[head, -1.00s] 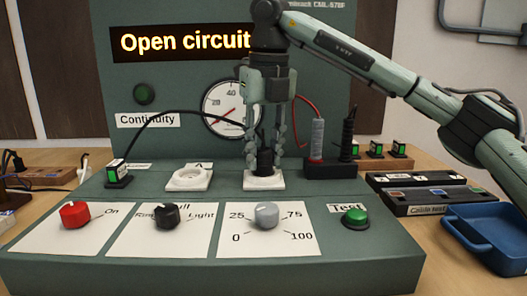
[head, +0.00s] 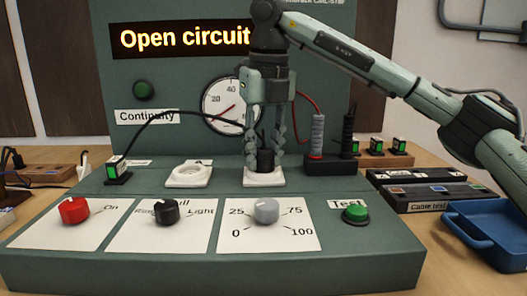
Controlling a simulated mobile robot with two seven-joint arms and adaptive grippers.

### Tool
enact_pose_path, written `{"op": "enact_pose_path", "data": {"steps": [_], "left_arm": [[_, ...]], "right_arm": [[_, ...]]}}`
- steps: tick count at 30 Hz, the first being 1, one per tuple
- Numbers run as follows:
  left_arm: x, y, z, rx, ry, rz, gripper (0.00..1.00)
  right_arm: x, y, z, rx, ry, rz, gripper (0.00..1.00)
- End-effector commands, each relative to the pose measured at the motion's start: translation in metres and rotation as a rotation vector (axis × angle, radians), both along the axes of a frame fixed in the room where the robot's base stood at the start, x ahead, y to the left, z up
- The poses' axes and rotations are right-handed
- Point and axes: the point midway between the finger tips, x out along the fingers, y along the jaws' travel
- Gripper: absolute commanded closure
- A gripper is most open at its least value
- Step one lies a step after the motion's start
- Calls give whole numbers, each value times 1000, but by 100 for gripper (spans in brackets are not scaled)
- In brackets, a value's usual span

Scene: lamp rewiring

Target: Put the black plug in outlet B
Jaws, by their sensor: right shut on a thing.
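The black plug (head: 265,159) stands upright at the white outlet (head: 262,181) on the right of the two outlets on the green bench panel. Its lower end meets the outlet's face; how deep it sits I cannot tell. My right gripper (head: 265,160) points straight down with its fingers shut around the plug. A black cord (head: 185,114) arcs from the plug to a small black block at the left. The other white outlet (head: 189,175) is empty, with label A behind it. The label behind the right outlet is hidden by my gripper. My left gripper is out of view.
The display (head: 180,40) reads "Open circuit". Red (head: 74,210), black (head: 165,211) and grey (head: 266,210) knobs stand in front, with a green button (head: 355,213). A probe holder (head: 330,166) is close right of my gripper. A blue tray (head: 490,235) lies far right.

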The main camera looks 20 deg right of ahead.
Motion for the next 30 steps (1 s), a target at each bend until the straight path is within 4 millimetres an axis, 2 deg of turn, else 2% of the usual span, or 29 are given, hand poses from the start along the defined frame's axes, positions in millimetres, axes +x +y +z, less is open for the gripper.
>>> {"op": "enact_pose_path", "data": {"steps": [8, 9, 14, 24, 26, 30], "left_arm": [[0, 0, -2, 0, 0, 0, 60], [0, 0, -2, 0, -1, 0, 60], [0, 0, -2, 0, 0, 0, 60], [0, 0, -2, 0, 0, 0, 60], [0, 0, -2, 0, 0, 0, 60], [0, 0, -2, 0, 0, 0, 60]], "right_arm": [[0, 0, -4, 0, 0, 0, 99], [0, 0, -3, 0, 0, 0, 67], [0, 0, -4, 0, 0, 0, 47], [0, 0, -1, 0, 0, 0, 46], [-1, 0, 4, 0, -1, 0, 46], [-3, 0, 27, 1, -3, 0, 46]]}}
